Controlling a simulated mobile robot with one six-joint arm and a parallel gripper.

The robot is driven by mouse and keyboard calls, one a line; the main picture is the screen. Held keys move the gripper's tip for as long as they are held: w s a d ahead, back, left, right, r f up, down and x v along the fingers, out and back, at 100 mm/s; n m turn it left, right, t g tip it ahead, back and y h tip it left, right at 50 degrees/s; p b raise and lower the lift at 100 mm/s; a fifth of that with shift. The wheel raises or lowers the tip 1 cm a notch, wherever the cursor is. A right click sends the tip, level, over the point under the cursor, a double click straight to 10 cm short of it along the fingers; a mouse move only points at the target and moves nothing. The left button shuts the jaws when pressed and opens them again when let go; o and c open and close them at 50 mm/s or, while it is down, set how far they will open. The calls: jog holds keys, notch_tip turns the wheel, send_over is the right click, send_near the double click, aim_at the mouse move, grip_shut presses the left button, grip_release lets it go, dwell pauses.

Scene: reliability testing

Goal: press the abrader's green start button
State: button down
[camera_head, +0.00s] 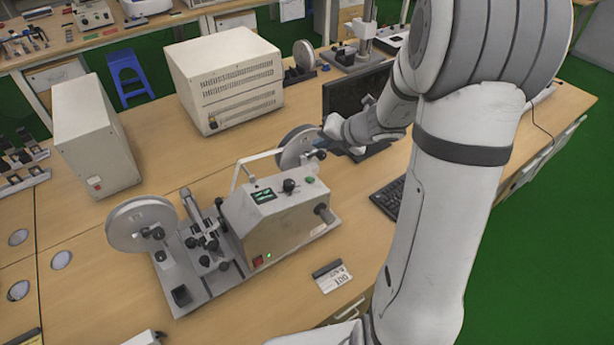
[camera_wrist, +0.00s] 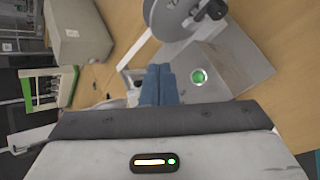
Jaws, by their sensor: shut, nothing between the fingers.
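The abrader (camera_head: 275,225) stands on the wooden bench, with a grey-beige control box between two grinding wheels. Its green start button (camera_head: 310,180) is on the box's top, right of a black knob (camera_head: 289,185). In the wrist view the round green button (camera_wrist: 199,76) shows bright inside a pale ring, just right of my fingertips. My gripper (camera_wrist: 160,70) has its blue fingers closed together with nothing between them. In the head view it is near the abrader's rear wheel (camera_head: 297,147), behind the button. I see no contact with the button; the height gap is unclear.
A monitor (camera_head: 352,97) and keyboard (camera_head: 388,198) stand right of the abrader. A large vented box (camera_head: 226,80) is behind it, and a smaller white cabinet (camera_head: 95,135) is at left. A small card (camera_head: 333,278) lies on the bench in front.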

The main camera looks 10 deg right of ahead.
jog(key=b, duration=0.8)
send_near(302, 174)
jog(key=shift+w+a+f, duration=0.3)
jog(key=shift+w+a, duration=0.1)
jog(key=shift+w, duration=0.1)
jog(key=shift+w+a+f, duration=0.3)
jog(key=shift+w+a, duration=0.1)
jog(key=shift+w, duration=0.1)
jog(key=shift+a+f+b, duration=0.1)
jog(key=shift+f+b, duration=0.25)
dwell(0.7)
jog(key=shift+a+f, duration=0.1)
jog(key=shift+f, duration=0.3)
